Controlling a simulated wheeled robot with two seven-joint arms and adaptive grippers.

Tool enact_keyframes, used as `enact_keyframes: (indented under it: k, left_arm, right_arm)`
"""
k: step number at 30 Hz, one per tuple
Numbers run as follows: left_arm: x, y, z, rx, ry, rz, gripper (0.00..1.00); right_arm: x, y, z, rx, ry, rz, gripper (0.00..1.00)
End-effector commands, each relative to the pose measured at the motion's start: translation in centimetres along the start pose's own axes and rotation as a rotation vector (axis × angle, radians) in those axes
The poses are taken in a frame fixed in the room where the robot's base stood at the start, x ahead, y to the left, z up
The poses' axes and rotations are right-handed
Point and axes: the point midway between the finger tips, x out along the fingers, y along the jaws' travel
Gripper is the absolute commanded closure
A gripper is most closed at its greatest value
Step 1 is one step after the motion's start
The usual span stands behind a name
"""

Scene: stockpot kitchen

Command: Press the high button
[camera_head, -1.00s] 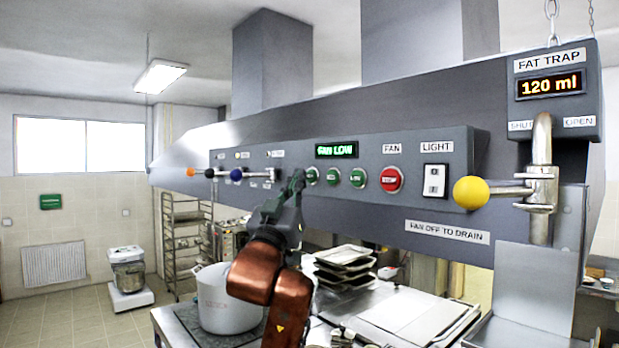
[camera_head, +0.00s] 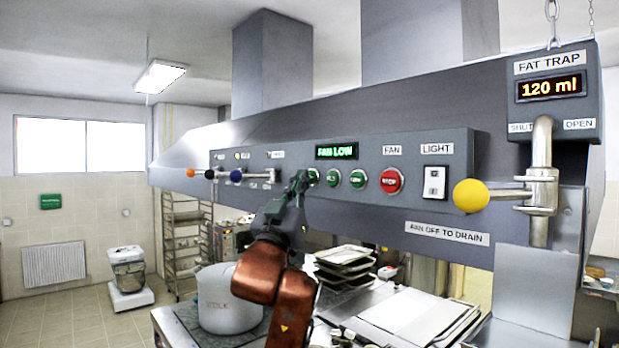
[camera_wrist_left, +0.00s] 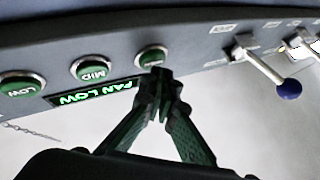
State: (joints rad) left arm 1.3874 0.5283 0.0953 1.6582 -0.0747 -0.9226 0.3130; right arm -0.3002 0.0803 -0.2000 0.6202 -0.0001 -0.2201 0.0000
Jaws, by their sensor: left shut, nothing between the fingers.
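The high button (camera_head: 313,176) is the leftmost of the green round buttons on the grey hood panel; in the wrist view it is the green button (camera_wrist_left: 152,56) beside the MID button (camera_wrist_left: 92,69), its label too small to read. My left gripper (camera_head: 300,178) is shut and empty, its tips right by the high button and partly covering it in the wrist view (camera_wrist_left: 161,78). I cannot tell whether they touch it. The display (camera_head: 336,151) reads FAN LOW. My right gripper is not in view.
The LOW button (camera_head: 357,178) and the red STOP button (camera_head: 391,180) sit to the right. A blue-knobbed lever (camera_head: 236,175) is just left of my gripper. A yellow-knobbed lever (camera_head: 471,195) sticks out at the right. A large pot (camera_head: 225,305) stands below.

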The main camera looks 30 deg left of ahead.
Motion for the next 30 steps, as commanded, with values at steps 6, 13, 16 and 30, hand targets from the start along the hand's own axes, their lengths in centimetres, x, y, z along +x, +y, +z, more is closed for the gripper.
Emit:
enact_keyframes:
  k: [6, 13, 16, 30]
  left_arm:
    - [0.01, 0.0, 0.05, 0.0, 0.0, -0.001, 1.0]
    - [0.09, 0.04, 0.1, 0.001, -0.001, -0.001, 1.0]
    - [0.17, 0.09, 0.16, 0.001, -0.001, -0.001, 1.0]
    - [0.55, 0.36, 0.45, 0.001, -0.001, -0.001, 1.0]
  right_arm:
    - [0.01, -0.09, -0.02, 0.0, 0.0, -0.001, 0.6]
    - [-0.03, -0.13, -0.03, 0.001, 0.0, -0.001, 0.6]
    - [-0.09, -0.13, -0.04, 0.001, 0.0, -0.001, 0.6]
    - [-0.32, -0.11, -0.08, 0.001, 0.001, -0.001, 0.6]
